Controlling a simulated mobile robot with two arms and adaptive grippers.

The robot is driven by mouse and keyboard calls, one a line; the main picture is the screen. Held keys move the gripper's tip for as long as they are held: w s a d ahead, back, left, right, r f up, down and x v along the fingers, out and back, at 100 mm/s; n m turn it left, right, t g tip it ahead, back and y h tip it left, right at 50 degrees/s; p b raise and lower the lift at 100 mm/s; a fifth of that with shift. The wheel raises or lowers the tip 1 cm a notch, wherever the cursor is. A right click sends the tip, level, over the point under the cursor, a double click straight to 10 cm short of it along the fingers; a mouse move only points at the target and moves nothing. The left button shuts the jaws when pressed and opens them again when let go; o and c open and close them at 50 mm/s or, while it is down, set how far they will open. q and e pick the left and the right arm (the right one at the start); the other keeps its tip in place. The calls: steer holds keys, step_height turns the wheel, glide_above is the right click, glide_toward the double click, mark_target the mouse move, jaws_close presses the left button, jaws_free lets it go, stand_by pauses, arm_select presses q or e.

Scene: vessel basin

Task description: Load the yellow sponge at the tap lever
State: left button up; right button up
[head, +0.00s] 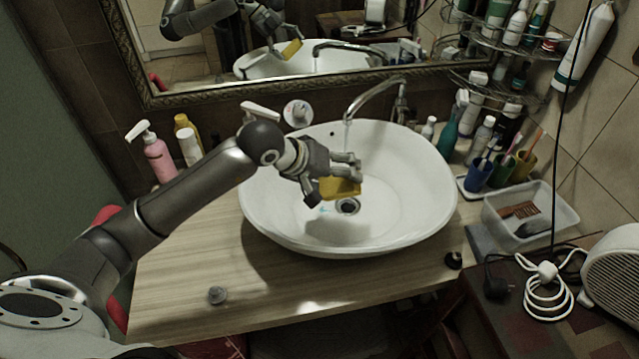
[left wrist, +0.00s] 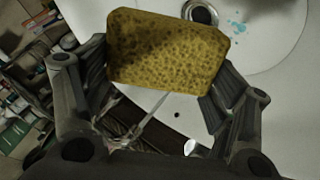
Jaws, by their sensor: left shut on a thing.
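The yellow sponge (head: 340,187) is held by my left gripper (head: 343,172) above the white vessel basin (head: 413,193), near its drain. In the left wrist view the sponge (left wrist: 168,52) sits between the two fingers of my left gripper (left wrist: 160,90), which are shut on it. The chrome tap (head: 375,92) stands behind the basin with its spout over the bowl. A thin stream appears to fall from the spout behind the gripper. The tap's lever is small and hard to make out near the tap body. My right gripper is not in view.
Pink (head: 158,158) and yellow bottles stand left of the basin. Cups (head: 479,173), bottles and a clear plastic tray (head: 529,216) crowd the right. A framed mirror (head: 300,50) is behind.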

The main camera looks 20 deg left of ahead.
arm_select(q)
steer(key=shift+w+f, duration=0.7)
steer(key=shift+w+a+f+b, duration=0.55)
steer(key=shift+w+b, duration=0.55)
steer(key=shift+w, duration=1.2)
steer(key=shift+w+a+f+b, duration=0.5)
steer(key=shift+w+b, duration=0.55)
steer(key=shift+w, duration=1.25)
steer(key=shift+w+a+f+b, duration=0.55)
steer(key=shift+w+b, duration=0.55)
steer(key=shift+w, duration=1.2)
steer(key=shift+s+r, duration=0.1)
steer(key=shift+r, duration=0.05)
steer(key=s+d, duration=0.1)
steer(key=s, duration=0.6)
steer(key=shift+s+d+p, duration=0.35)
steer(key=shift+p, duration=0.1)
